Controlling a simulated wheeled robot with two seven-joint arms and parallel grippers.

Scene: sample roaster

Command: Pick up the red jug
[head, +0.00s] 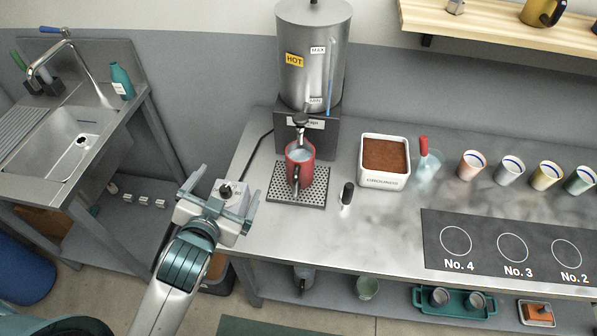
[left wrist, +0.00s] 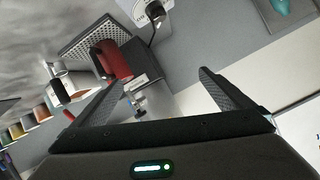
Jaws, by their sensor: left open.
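The red jug (head: 301,172) stands upright on the perforated drip tray (head: 313,188), under the tap of the hot-water dispenser (head: 312,65). Something pale blue shows inside its rim, and a dark handle is on its front side. In the left wrist view the red jug (left wrist: 117,60) appears tilted, up and left of my fingers, on the tray (left wrist: 92,38). My left gripper (head: 226,190) is open and empty, left of the jug and clear of it. Its spread fingers also show in the left wrist view (left wrist: 158,86). My right gripper is not in view.
A clear container with a red-handled tool (head: 427,165) and several cups (head: 509,169) follow. The bare counter (head: 300,235) in front is free. A sink (head: 70,145) is left.

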